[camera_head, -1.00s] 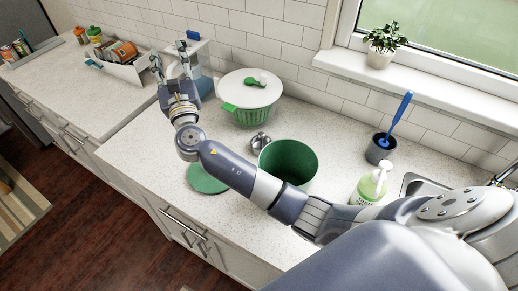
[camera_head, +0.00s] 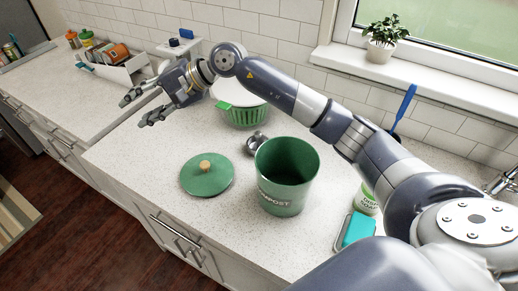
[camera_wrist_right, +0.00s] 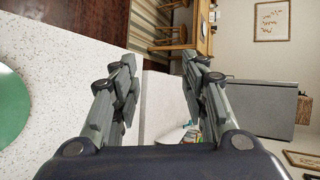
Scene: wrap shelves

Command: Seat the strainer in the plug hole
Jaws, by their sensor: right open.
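A small shiny metal piece (camera_head: 257,143) that looks like the strainer sits on the counter behind the green compost bin, partly hidden by it. My right gripper (camera_head: 135,111) is open and empty above the counter, left of the metal piece and well apart from it. Its two spread fingers also show in the right wrist view (camera_wrist_right: 160,62) with nothing between them. The plug hole does not show; my right arm covers most of the sink area at the right. My left gripper is not in view.
The green compost bin (camera_head: 285,180) stands mid-counter, with a green lid (camera_head: 207,178) lying to its left. A soap bottle (camera_head: 368,199) and a teal sponge in a holder (camera_head: 357,230) stand right. The counter's left front is clear.

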